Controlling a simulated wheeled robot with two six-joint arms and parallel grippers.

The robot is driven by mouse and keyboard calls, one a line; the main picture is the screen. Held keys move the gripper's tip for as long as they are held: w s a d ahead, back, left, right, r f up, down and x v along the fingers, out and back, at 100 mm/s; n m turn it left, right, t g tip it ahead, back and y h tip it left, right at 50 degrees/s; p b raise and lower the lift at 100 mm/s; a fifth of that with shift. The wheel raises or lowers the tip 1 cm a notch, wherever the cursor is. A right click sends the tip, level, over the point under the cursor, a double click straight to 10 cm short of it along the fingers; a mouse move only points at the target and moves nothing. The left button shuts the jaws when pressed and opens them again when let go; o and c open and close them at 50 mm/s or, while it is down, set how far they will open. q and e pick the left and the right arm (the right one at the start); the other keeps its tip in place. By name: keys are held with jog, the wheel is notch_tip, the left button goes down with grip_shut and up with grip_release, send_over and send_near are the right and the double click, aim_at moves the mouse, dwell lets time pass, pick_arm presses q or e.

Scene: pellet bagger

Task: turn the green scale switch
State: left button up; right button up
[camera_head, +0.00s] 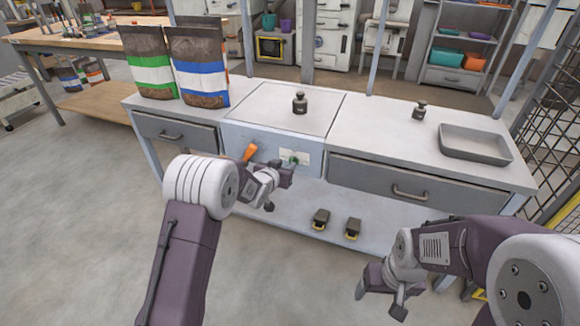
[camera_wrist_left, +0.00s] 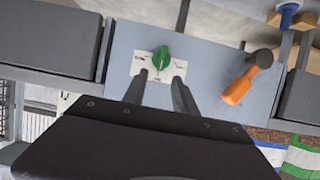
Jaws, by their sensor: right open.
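The green scale switch (camera_head: 293,160) is a small knob on a white label plate (camera_head: 301,155) on the front panel of the scale section. In the left wrist view the green switch (camera_wrist_left: 162,57) stands just beyond and between the tips of my left gripper (camera_wrist_left: 160,76). The fingers are apart, with a gap on each side of the knob, and no contact is clear. In the head view my left gripper (camera_head: 284,177) is close in front of the panel, just below the switch. My right gripper (camera_head: 380,299) is open and empty, low over the floor at the right.
An orange-handled lever (camera_head: 249,152) sticks out left of the switch. A dark weight (camera_head: 300,103) stands on the scale plate (camera_head: 268,108); another weight (camera_head: 420,109) and a grey tray (camera_head: 475,145) are to the right. Two bags (camera_head: 198,67) stand left. Two pedals (camera_head: 321,219) lie below.

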aim_at(291, 161)
pick_arm(q)
jog(key=b+x, duration=0.1)
jog(key=x, duration=0.4)
jog(key=shift+w+f, duration=0.15)
grip_shut()
jog(key=m+y, duration=0.1)
jog(key=d+m+y, duration=0.1)
jog(key=m, duration=0.1)
jog(key=shift+d+t, duration=0.15)
jog(key=shift+t, duration=0.15)
jog(key=shift+d+f+m+y+p, duration=0.1)
jog(key=shift+f+m+y+p, duration=0.1)
jog(key=shift+m+y+p, duration=0.55)
